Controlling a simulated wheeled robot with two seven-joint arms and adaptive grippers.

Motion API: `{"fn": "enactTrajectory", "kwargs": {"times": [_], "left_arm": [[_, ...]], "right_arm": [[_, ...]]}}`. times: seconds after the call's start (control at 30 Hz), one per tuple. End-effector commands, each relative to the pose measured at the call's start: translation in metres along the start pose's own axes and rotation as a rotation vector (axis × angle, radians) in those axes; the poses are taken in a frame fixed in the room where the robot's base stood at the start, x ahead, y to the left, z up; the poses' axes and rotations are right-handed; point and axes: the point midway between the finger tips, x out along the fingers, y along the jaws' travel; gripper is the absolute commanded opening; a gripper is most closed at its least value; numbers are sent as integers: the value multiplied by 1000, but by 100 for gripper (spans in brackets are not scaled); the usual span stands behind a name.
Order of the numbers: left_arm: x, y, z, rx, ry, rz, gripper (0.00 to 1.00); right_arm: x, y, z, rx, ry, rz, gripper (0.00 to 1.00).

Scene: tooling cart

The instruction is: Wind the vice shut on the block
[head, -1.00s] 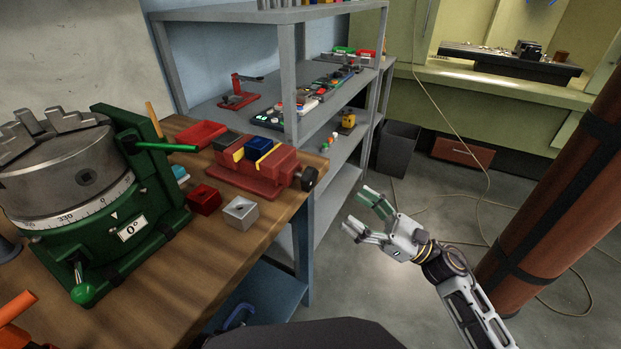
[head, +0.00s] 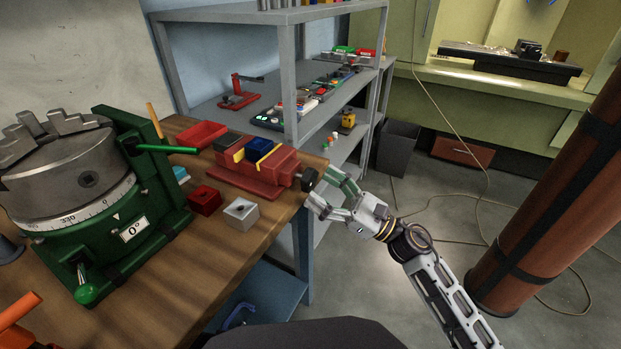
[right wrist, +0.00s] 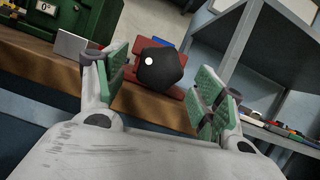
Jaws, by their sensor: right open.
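The red vice (head: 248,178) sits on the wooden bench near its right edge. The blue block (head: 258,147) is between the yellow-edged jaws; I cannot tell whether both jaws touch it. The black knob (head: 309,179) is at the vice's right end, past the bench edge. My right gripper (head: 328,192) is open at the knob. In the right wrist view the knob (right wrist: 161,72) shows between the green finger pads of the right gripper (right wrist: 160,92), nearer the left one, with gaps to the right. My left gripper is not in view.
A green rotary table with a grey chuck (head: 70,170) fills the left of the bench. A red box (head: 206,199) and a grey box (head: 241,213) stand in front of the vice. A red tray (head: 202,134) lies behind. Grey shelving (head: 290,90) stands behind the knob.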

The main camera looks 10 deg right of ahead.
Motion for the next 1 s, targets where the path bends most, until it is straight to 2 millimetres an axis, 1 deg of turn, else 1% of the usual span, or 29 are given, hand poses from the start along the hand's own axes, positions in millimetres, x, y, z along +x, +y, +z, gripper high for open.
{"fn": "enactTrajectory", "kwargs": {"times": [0.2,0.4,0.6,0.87,0.9,1.0], "left_arm": [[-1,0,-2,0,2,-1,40],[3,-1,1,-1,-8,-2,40],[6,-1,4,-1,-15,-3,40],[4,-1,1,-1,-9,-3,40],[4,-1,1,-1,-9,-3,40],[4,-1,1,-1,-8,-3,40]], "right_arm": [[20,0,2,-1,-2,1,69],[33,0,1,-2,0,0,69],[38,0,0,0,0,1,69],[39,0,0,0,0,1,69],[39,0,0,-1,0,1,68],[39,0,0,-1,0,1,55]]}}
